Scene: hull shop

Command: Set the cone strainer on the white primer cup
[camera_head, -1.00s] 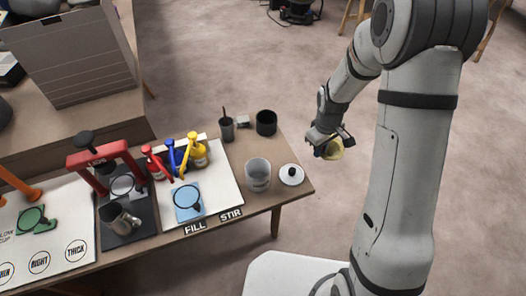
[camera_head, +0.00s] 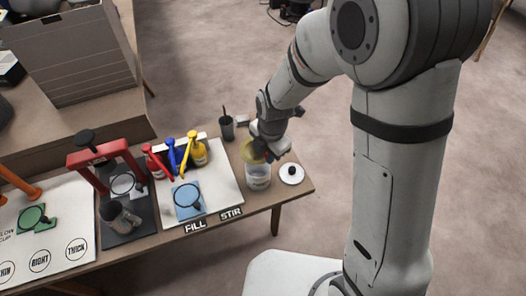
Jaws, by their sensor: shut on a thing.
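The cone strainer (camera_head: 252,152) is yellowish and held in my gripper (camera_head: 265,148), which is shut on it. The strainer is at the upper rim of the white primer cup (camera_head: 258,180), in front of or above its far-left side. From this angle I cannot tell whether it touches the cup. The cup stands upright on the table near the right end, and my gripper covers part of its rim.
A white lid with a black knob (camera_head: 291,173) lies right of the cup. A dark cup with a stick (camera_head: 227,128) stands behind. Red, blue and yellow pump bottles (camera_head: 198,153) and a blue pad with a ring (camera_head: 188,201) are on the white board to the left.

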